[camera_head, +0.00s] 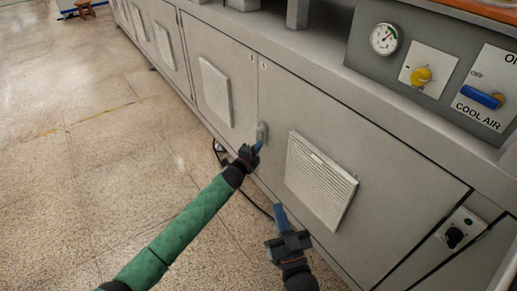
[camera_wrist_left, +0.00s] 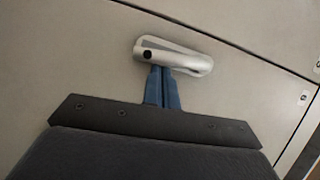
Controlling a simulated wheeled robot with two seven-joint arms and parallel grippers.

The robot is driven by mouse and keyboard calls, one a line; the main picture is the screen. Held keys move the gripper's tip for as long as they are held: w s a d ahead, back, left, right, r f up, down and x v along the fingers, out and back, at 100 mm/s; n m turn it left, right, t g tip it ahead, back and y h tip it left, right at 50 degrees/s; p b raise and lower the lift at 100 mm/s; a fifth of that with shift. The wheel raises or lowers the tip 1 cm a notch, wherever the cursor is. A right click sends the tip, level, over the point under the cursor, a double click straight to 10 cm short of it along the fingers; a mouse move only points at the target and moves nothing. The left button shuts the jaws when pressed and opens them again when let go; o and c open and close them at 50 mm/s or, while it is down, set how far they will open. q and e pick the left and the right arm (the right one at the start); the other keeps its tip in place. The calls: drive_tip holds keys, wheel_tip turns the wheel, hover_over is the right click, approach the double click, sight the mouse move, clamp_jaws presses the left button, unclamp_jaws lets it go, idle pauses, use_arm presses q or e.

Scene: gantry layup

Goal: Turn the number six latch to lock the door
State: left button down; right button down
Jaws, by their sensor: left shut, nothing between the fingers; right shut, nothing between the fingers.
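The latch (camera_head: 261,132) is a small silver handle on the grey cabinet front, close to the seam between two door panels. In the left wrist view the latch (camera_wrist_left: 185,60) shows as a rounded bar on an oval plate, with a dark round spot at its left end. My left gripper (camera_head: 258,146) is shut and empty, its blue fingertips at the latch's lower edge; contact is not certain. The fingers also show in the left wrist view (camera_wrist_left: 161,82). My right gripper (camera_head: 279,214) is shut and empty, lower down in front of the cabinet. The number labels are too small to read.
A louvred vent (camera_head: 320,180) sticks out right of the latch, and another vent (camera_head: 215,92) lies to its left. A dark cable (camera_head: 219,148) hangs by the cabinet base. Above right is a control panel (camera_head: 430,60) with gauge and knobs. The floor (camera_head: 80,170) at left is clear.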

use_arm(q)
drive_tip(key=shift+w+a+f, duration=0.15)
drive_tip(key=shift+w+a, duration=0.05)
use_arm(e)
drive_tip(key=shift+f, duration=0.15)
idle(0.3)
use_arm(q)
drive_tip(key=shift+d, duration=0.1)
